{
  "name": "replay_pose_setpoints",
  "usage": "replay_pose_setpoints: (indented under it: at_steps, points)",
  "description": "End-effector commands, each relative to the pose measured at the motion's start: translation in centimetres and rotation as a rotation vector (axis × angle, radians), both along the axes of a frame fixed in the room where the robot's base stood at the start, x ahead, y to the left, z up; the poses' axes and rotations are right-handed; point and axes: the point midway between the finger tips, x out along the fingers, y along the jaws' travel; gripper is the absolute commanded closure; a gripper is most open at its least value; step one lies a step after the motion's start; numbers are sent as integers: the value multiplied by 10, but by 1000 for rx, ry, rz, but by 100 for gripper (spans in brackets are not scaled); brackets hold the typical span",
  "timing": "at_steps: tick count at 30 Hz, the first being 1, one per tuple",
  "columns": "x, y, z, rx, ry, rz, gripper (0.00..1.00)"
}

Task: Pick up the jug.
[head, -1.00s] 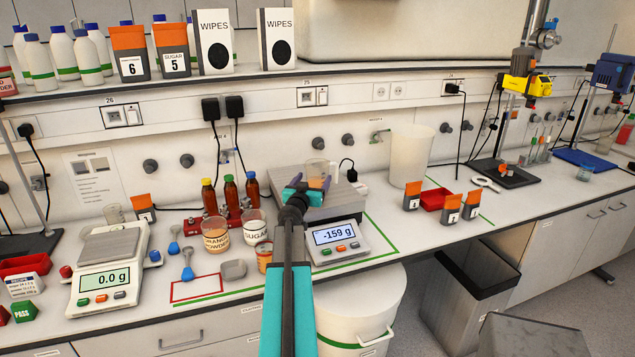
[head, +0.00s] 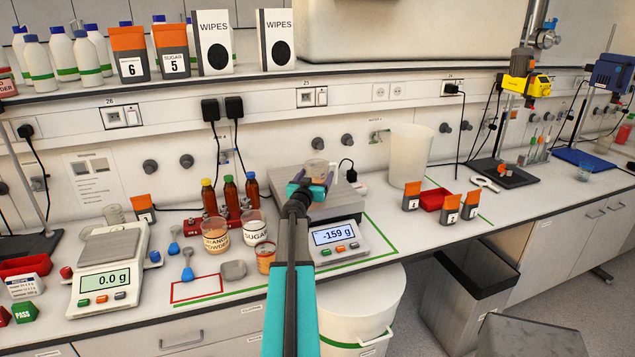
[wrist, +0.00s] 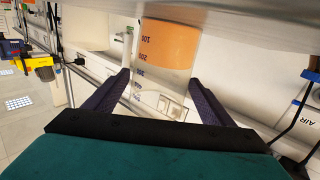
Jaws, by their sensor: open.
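The jug (head: 315,167) is clear with orange liquid in it and shows above the grey pan of the right-hand scale (head: 337,240), whose display reads -159 g. In the wrist view the jug (wrist: 165,60) appears upside down, with printed volume marks. My gripper (head: 313,182) is open at the jug, and its teal body hides the jug's lower part in the head view. In the wrist view, the purple fingers of my gripper (wrist: 161,77) stand on either side of the jug. A small gap seems to show at each side; contact is hard to tell.
A tall white beaker (head: 410,155) stands behind, to the right. Brown bottles (head: 230,192) and labelled sugar (head: 255,229) and orange powder (head: 215,236) tubs stand left. A second scale (head: 105,275) is far left.

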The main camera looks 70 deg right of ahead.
Motion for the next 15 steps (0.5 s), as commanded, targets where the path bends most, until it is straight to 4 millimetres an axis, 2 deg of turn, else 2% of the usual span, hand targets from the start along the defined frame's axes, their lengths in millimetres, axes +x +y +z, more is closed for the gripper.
replay_pose_setpoints:
  at_steps: [6, 15]
  points:
    - [2, -17, 0, 0, 0, 0, 24]
    - [3, -20, 0, 0, 0, 2, 24]
